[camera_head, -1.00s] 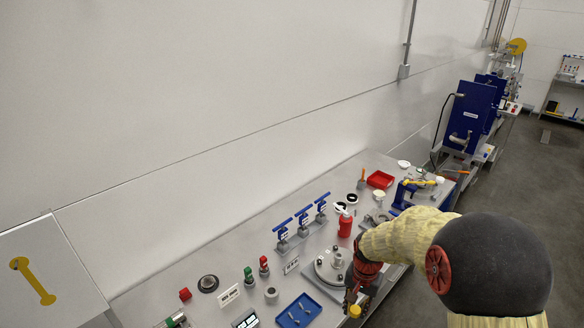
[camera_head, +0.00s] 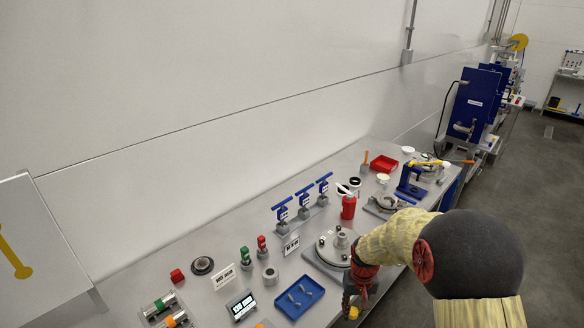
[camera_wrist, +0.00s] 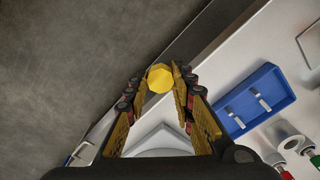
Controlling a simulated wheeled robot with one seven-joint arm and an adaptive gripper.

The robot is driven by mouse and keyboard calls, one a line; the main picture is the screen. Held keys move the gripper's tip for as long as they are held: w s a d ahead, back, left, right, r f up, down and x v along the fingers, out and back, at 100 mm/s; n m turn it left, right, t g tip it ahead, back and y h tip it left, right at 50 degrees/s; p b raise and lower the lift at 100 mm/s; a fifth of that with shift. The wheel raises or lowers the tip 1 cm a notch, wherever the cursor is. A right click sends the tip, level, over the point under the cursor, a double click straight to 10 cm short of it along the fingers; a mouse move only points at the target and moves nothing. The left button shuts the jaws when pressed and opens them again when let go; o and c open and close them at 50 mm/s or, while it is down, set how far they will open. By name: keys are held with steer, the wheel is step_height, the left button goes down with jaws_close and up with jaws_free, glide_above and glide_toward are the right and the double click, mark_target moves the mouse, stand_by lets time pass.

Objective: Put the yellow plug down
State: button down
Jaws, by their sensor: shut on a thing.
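The yellow plug (camera_wrist: 160,78) is a small round yellow piece held between the fingertips of my gripper (camera_wrist: 159,84) in the wrist view. My gripper is shut on it. In the head view the yellow plug (camera_head: 353,312) shows at the lower end of my gripper (camera_head: 350,300), near the front edge of the steel bench (camera_head: 225,255). In the wrist view the plug lies over the bench edge, with grey floor to the left. I cannot tell how high it is above the bench.
A blue tray (camera_head: 299,297) with small metal parts lies left of my gripper. A round metal flange (camera_head: 336,246) stands just behind it. A red bottle (camera_head: 348,207), blue-handled valves (camera_head: 303,204) and a red tray (camera_head: 384,162) stand farther back. Some bare bench lies between them.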

step_height(320, 180, down, 7)
steer(key=b, duration=0.5)
steer(key=shift+f, duration=0.15)
steer(key=shift+s, duration=0.1)
